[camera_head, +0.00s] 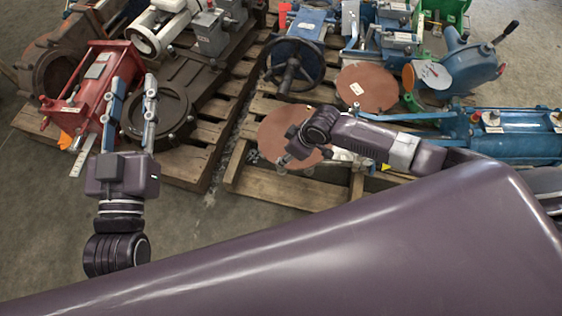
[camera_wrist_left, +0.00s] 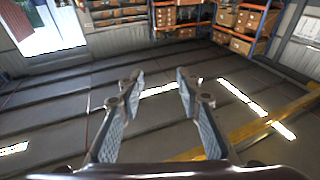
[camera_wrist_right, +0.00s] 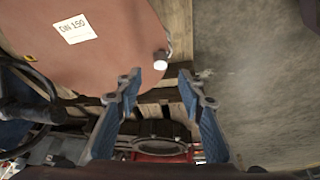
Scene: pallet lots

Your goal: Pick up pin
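A small pale cylindrical piece (camera_wrist_right: 160,60), possibly the pin, shows at the edge of a brown disc in the right wrist view. I cannot tell for sure that it is the pin. My right gripper (camera_wrist_right: 160,84) is open, and the piece appears just beyond the gap between its fingertips; no contact shows. In the head view the right gripper (camera_head: 286,160) is over the near brown disc and partly hidden by its own arm. My left gripper (camera_head: 132,88) is open and empty, in front of the red machine; its fingers also show apart in the left wrist view (camera_wrist_left: 158,80).
The brown disc (camera_wrist_right: 100,45) carries a "DN 150" label. Wooden pallets (camera_head: 280,188) hold a red machine (camera_head: 92,88), a blue handwheel valve (camera_head: 293,62), another brown disc (camera_head: 368,86) and blue cylinders (camera_head: 510,135). Bare concrete floor (camera_head: 225,225) lies in front.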

